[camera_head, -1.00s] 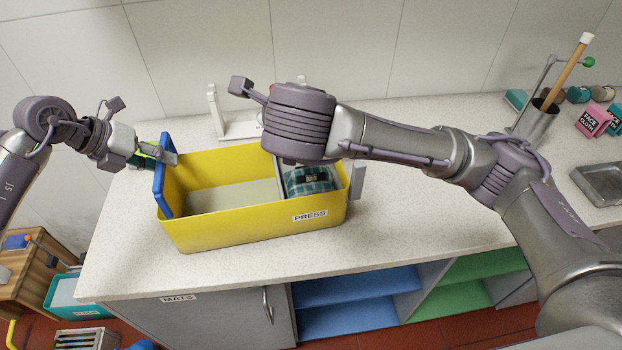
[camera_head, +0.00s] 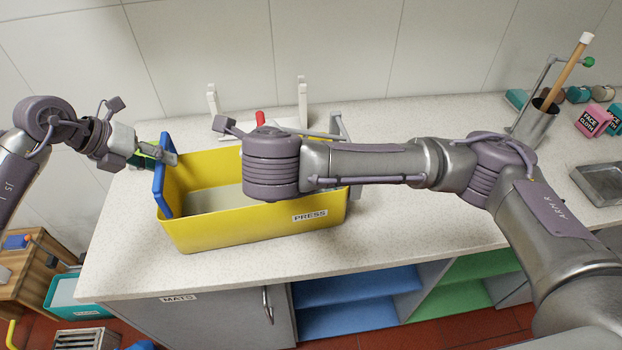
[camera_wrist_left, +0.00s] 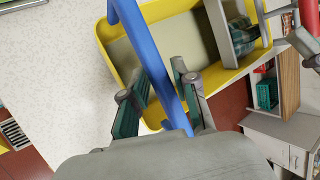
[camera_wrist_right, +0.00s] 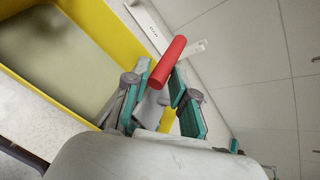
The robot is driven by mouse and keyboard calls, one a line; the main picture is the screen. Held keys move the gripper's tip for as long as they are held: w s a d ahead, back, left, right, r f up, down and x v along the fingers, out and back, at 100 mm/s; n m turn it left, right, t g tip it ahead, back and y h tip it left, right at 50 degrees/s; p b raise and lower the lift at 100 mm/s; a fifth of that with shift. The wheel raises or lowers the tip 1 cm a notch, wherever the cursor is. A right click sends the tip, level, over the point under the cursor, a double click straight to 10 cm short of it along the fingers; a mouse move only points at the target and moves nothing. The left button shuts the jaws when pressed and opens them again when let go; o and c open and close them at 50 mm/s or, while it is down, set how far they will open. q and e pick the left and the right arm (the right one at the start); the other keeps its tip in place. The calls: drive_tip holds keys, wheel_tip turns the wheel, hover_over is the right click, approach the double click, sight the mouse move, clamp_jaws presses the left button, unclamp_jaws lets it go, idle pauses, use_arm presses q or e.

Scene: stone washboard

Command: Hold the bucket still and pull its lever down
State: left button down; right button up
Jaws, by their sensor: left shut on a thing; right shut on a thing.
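The yellow bucket labelled PRESS (camera_head: 210,232) stands on the counter. Its blue handle (camera_head: 163,178) rises at the left end. My left gripper (camera_head: 168,155) is shut on this handle, which passes between the fingers in the left wrist view (camera_wrist_left: 163,88). The lever's red grip (camera_head: 260,118) shows behind my right wrist. In the right wrist view my right gripper (camera_wrist_right: 163,78) is shut on the lever, with the red grip (camera_wrist_right: 169,60) between its fingers. A green checked cloth (camera_wrist_left: 241,36) lies beyond a grey divider in the bucket. My right arm hides the bucket's right part in the head view.
A white stand (camera_head: 212,105) with two uprights is behind the bucket, near the tiled wall. A cup with a wooden stick (camera_head: 537,120) and a grey tray (camera_head: 598,182) are at the right.

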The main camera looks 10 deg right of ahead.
wheel_tip(320, 180, down, 7)
drive_tip(key=a, duration=0.1)
drive_tip(key=shift+a+r, duration=0.2)
drive_tip(key=shift+a, duration=0.05)
drive_tip(key=shift+r, duration=0.1)
idle(0.8)
drive_tip(key=o, duration=0.6)
drive_tip(key=v, duration=0.7)
drive_tip(key=shift+s+r, duration=0.15)
drive_tip(key=shift+s, duration=0.05)
